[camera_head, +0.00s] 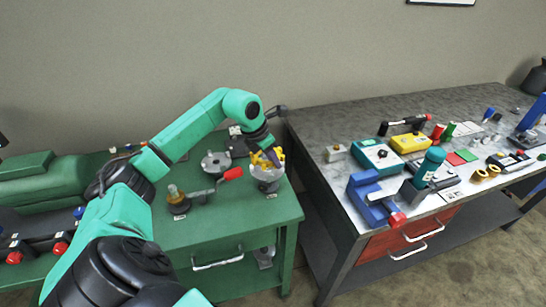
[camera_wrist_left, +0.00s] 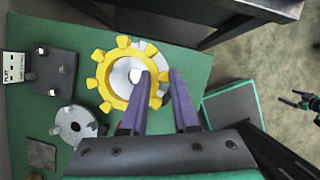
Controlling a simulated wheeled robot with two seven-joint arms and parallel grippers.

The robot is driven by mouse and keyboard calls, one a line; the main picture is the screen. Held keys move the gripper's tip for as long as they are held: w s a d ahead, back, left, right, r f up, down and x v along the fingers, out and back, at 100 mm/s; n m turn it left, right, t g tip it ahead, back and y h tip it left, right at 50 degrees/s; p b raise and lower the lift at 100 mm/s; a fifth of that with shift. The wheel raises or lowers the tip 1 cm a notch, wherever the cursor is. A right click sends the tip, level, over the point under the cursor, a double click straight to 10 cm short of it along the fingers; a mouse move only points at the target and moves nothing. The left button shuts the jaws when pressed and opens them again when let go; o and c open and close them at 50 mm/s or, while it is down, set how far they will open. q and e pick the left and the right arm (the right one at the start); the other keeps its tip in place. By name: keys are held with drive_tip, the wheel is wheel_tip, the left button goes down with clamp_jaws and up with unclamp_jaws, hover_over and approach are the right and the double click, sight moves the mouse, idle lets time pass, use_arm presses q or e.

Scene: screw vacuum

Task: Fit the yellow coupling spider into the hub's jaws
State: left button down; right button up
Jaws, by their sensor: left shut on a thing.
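The yellow coupling spider (camera_head: 266,159) is a toothed ring at the right end of the green bench. In the left wrist view the spider (camera_wrist_left: 99,84) lies over the silver hub (camera_wrist_left: 121,76), which shows through its middle. In the head view the hub (camera_head: 268,174) is just below the spider. My left gripper (camera_wrist_left: 160,75) is shut on the ring's right side, one finger inside the ring and one outside. I cannot tell whether the spider is seated between the jaws. A small dark forked shape (camera_wrist_left: 302,101) at the right edge may be my right gripper; its opening is unclear.
A grey round flange (camera_head: 215,162) and a dark block (camera_wrist_left: 52,70) with a label plate stand to the left. A red-handled lever tool (camera_head: 205,192) lies in front. A grey workbench (camera_head: 320,132) with boxes, a blue vise and tools stands to the right, across a gap.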

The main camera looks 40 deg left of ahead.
use_arm(q)
drive_tip(key=shift+a+f, duration=0.1)
drive_tip(key=shift+f, duration=0.3)
drive_tip(key=shift+r, duration=0.1)
idle(0.8)
idle(0.4)
drive_tip(key=shift+f+b, duration=0.35)
drive_tip(key=shift+f, duration=0.1)
drive_tip(key=shift+f+b, duration=0.9)
drive_tip(key=shift+f, duration=0.25)
drive_tip(key=c, duration=0.6)
unclamp_jaws()
drive_tip(key=shift+r, duration=0.1)
